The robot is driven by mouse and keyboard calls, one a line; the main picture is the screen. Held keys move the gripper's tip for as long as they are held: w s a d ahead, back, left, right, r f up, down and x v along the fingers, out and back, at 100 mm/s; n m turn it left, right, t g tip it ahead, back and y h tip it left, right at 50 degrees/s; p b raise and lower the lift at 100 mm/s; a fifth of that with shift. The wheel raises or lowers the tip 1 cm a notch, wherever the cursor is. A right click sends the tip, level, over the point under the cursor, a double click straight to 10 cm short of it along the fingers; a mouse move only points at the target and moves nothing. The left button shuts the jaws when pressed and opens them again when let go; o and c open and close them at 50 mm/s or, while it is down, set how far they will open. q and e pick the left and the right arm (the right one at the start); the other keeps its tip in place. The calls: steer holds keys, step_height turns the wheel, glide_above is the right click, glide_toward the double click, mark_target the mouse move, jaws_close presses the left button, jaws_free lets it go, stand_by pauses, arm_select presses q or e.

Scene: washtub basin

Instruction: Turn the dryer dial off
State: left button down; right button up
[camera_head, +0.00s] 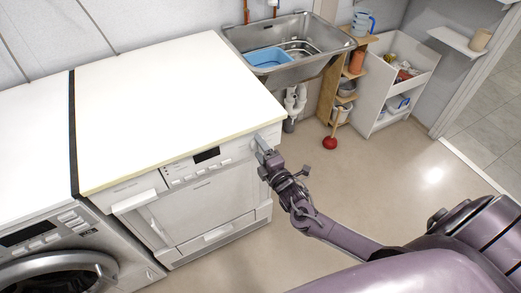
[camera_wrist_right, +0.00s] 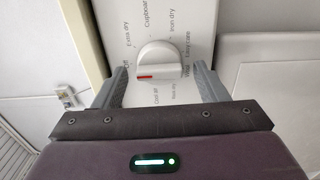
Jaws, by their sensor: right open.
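The dryer (camera_head: 205,200) is a white machine with a control panel along its top front edge. Its dial (camera_wrist_right: 158,60) is a white round knob with a raised grip and a red mark, which points left in the right wrist view. Printed words such as "Extra dry", "Cupboard" and "Iron dry" ring the dial. My right gripper (camera_wrist_right: 163,85) is open, with one finger on each side of the dial and visible gaps between fingers and knob. In the head view my right gripper (camera_head: 263,155) is at the panel's right end and hides the dial. My left gripper is not in view.
A washing machine (camera_head: 50,245) stands left of the dryer. A white worktop (camera_head: 180,100) covers the dryer. A steel sink (camera_head: 290,45) with a blue basin (camera_head: 268,57) is behind it.

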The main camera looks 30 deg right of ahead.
steer(key=s, duration=0.7)
steer(key=shift+s+d, duration=0.15)
steer(key=shift+s, duration=0.15)
steer(key=s+d+f+m+g+h, duration=0.1)
steer(key=s+f+m+g, duration=0.3)
steer(key=f, duration=0.6)
steer(key=s+d+f+m+g, duration=0.1)
steer(key=s+f+m+g, duration=0.1)
steer(key=s+f, duration=0.55)
steer(key=s+d+f+m+g+h, duration=0.1)
steer(key=s+d+f+m+g, duration=0.15)
steer(key=f, duration=0.95)
steer(key=s+a+f+m+g, duration=0.2)
steer(key=s+f, duration=0.2)
steer(key=s, duration=0.4)
steer(key=s+a+f+m+g+y, duration=0.1)
steer(key=s+a+f+m+g, duration=0.2)
steer(key=s, duration=0.5)
steer(key=s+a+f+m+g, duration=0.2)
steer(key=s+f, duration=0.3)
steer(key=s, duration=0.3)
steer(key=shift+s+a+m+g, duration=0.2)
steer(key=shift+s+m+g, duration=0.15)
steer(key=shift+g, duration=0.4)
